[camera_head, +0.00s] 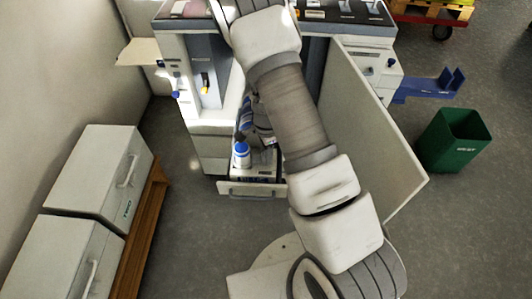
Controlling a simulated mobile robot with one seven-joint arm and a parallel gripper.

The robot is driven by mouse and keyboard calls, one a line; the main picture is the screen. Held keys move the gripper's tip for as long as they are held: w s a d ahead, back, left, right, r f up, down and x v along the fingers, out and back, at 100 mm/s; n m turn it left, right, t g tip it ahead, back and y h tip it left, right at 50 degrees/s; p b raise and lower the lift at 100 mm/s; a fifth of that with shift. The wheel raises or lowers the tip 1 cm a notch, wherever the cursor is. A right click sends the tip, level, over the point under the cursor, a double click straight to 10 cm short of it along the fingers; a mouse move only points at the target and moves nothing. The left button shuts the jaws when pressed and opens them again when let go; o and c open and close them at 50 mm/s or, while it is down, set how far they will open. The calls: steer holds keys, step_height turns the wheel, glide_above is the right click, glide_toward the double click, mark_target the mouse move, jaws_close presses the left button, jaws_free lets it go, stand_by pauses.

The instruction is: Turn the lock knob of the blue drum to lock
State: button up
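A large grey-white machine (210,145) stands open at the top centre. Low in its opening, just left of my arm, is a small white cylinder with a blue top (241,153), above a pulled-out tray (240,188). More blue shows just above it (246,116), partly covered by my arm. I cannot tell which blue part is the drum, and no lock knob can be made out. My arm crosses the machine's front from the lower right to the top edge. My gripper cannot be made out; its opening and contact are hidden.
An open door panel (365,135) stands right of my arm. A green bin (455,140) and a blue bracket (430,86) are farther right. Two pale cabinets with handles (100,170) sit on a wooden base at left. The floor between them and the machine is clear.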

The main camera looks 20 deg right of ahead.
steer(key=o, duration=0.3)
step_height(320, 180, up, 18)
steer(key=p, duration=0.5)
steer(key=shift+f, duration=0.25)
steer(key=s+a+r+n+t+y+p, duration=0.1)
steer(key=s+r+n+p, duration=0.2)
steer(key=r, duration=0.7)
steer(key=s+a+r+n+t+y+p, duration=0.1)
steer(key=s+r+n, duration=0.3)
steer(key=r, duration=0.7)
steer(key=s+d+r+n+t+h+p, duration=0.2)
steer(key=s+r+n+t+p, duration=0.1)
steer(key=s+r+n, duration=0.6)
steer(key=s+r+p, duration=0.1)
steer(key=s+r, duration=0.3)
steer(key=shift+s+r+t, duration=0.25)
steer(key=shift+t, duration=0.05)
